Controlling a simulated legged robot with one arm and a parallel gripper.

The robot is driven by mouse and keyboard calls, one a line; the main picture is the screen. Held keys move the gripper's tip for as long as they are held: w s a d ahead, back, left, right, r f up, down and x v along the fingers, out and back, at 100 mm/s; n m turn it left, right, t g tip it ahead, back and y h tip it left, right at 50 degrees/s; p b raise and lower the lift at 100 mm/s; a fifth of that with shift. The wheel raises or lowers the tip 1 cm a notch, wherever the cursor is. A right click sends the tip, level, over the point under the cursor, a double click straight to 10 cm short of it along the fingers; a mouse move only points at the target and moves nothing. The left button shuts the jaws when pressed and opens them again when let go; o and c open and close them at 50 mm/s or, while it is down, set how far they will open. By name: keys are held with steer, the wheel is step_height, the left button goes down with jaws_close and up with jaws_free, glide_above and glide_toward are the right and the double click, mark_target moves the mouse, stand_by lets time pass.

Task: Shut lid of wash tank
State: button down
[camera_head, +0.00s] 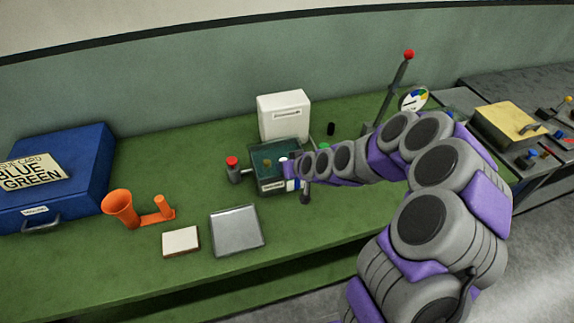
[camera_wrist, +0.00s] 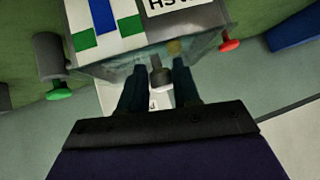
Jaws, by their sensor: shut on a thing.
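The wash tank (camera_head: 270,186) stands on the green bench in the head view, with a dark, glassy upper part. In the wrist view its pale front (camera_wrist: 125,40) appears upside down, with green and blue marks and a partly cropped label. My gripper (camera_head: 287,168) is at the tank's right front side in the head view. In the wrist view my gripper (camera_wrist: 160,80) is shut on a small grey knob (camera_wrist: 158,68) beside the tank's edge. I cannot tell whether the knob belongs to the lid, or how far open the lid is; the arm hides part of the tank.
A red-topped fitting (camera_head: 233,168) is left of the tank and a white box (camera_head: 284,115) behind it. A tall red-tipped lever (camera_head: 397,85) stands right.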

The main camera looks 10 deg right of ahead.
steer(key=c, duration=1.1)
jaws_free()
steer(key=shift+s+f, duration=0.15)
steer(key=shift+f, duration=0.1)
steer(key=shift+o, duration=1.3)
steer(key=shift+a+r, duration=0.1)
steer(key=shift+a, duration=0.1)
steer(key=shift+d, duration=0.2)
steer(key=shift+r, duration=0.1)
steer(key=p+v, duration=0.1)
steer(key=v, duration=1.6)
